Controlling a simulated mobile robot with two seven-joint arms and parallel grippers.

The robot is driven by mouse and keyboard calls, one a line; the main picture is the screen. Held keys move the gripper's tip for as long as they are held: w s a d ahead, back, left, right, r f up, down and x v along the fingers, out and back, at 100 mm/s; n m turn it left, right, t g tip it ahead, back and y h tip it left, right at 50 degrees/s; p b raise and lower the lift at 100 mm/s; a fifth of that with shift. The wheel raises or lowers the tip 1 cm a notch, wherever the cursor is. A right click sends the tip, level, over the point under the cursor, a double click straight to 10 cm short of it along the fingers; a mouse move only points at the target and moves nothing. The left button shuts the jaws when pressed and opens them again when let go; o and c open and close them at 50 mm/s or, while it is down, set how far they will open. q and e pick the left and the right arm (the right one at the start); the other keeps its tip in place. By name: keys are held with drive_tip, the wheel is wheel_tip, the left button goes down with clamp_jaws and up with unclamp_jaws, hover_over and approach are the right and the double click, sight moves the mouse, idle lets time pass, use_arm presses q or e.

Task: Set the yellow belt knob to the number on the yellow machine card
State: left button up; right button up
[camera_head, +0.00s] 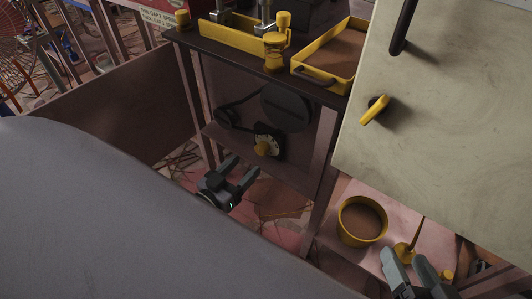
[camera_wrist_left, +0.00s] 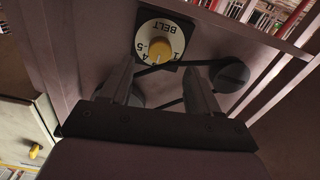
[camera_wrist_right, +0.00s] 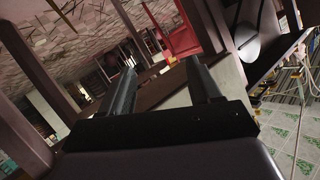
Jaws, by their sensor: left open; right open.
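The yellow belt knob (camera_head: 263,149) sits on a dark dial plate with a pale number ring, on the front of the machine under the worktop. In the left wrist view the knob (camera_wrist_left: 160,50) shows close up; the dial (camera_wrist_left: 178,27) reads BELT upside down, with a 4 and a 5 legible. Its setting is unclear. My left gripper (camera_head: 241,171) is open and empty, apart from the knob, below and in front of it; its fingers (camera_wrist_left: 161,70) point toward the dial. My right gripper (camera_head: 411,262) is open and empty at the lower right. I cannot identify the yellow machine card.
Belt pulleys (camera_head: 286,107) sit beside the dial. A yellow tray (camera_head: 318,82) of brown powder stands on the worktop. A pale cabinet (camera_head: 450,130) with a yellow handle (camera_head: 374,110) stands at right. A yellow bucket (camera_head: 343,232) of powder is on the low shelf.

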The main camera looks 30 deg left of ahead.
sight(259, 152)
use_arm(q)
drive_tip(key=shift+w+d+b, duration=0.15)
drive_tip(key=shift+w+b, duration=0.35)
drive_tip(key=shift+w, duration=1.25)
drive_tip(key=shift+w+d+b, duration=0.1)
drive_tip(key=shift+w+b, duration=0.4)
drive_tip(key=shift+w, duration=1.25)
drive_tip(key=c, duration=1)
